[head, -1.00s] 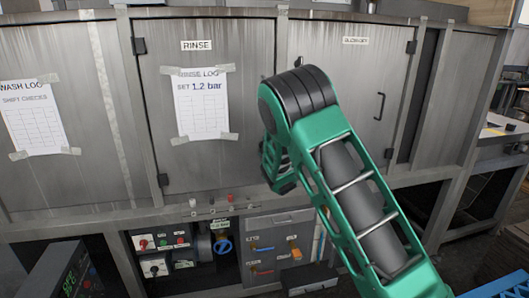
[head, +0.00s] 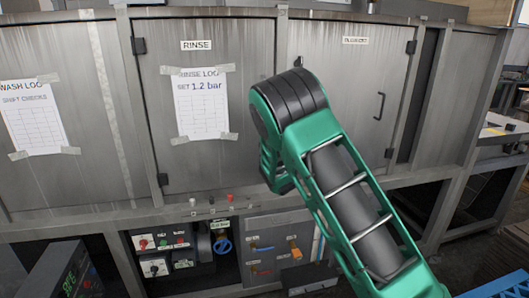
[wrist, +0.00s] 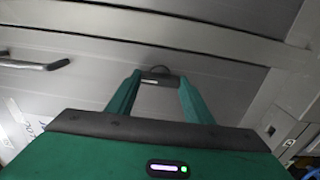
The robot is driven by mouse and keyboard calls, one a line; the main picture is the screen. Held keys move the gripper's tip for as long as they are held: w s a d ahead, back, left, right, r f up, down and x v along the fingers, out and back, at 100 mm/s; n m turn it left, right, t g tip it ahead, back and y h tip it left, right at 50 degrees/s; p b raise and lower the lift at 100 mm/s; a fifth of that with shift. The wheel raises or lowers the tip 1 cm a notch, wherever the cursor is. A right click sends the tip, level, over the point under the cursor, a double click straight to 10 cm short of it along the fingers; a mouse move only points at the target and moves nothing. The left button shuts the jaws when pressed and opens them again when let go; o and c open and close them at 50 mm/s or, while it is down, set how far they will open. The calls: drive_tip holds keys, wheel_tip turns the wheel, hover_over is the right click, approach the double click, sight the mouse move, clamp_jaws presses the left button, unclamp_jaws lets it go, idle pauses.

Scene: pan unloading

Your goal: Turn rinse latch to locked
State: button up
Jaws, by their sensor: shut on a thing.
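In the wrist view my gripper (wrist: 157,82) has its two green fingers on either side of a small dark piece with a pale mark, which I take to be the rinse latch (wrist: 150,81). The jaws are shut on it, against the grey metal front. The latch's turned position is hard to read at this angle. In the head view the green arm hides both the gripper and the latch. The rinse door (head: 245,100), with its RINSE label (head: 196,45), is closed.
A rinse log sheet (head: 202,105) is taped to the rinse door. The blow-off door (head: 340,75) to its right has a dark bar handle (head: 379,106). Below are a blue valve wheel (head: 223,246) and a control panel (head: 160,253).

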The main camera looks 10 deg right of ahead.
drive_tip(key=o, duration=0.8)
drive_tip(key=shift+a+f, duration=0.25)
drive_tip(key=shift+d+r, duration=0.1)
drive_tip(key=s, duration=1)
drive_tip(key=shift+s, duration=0.35)
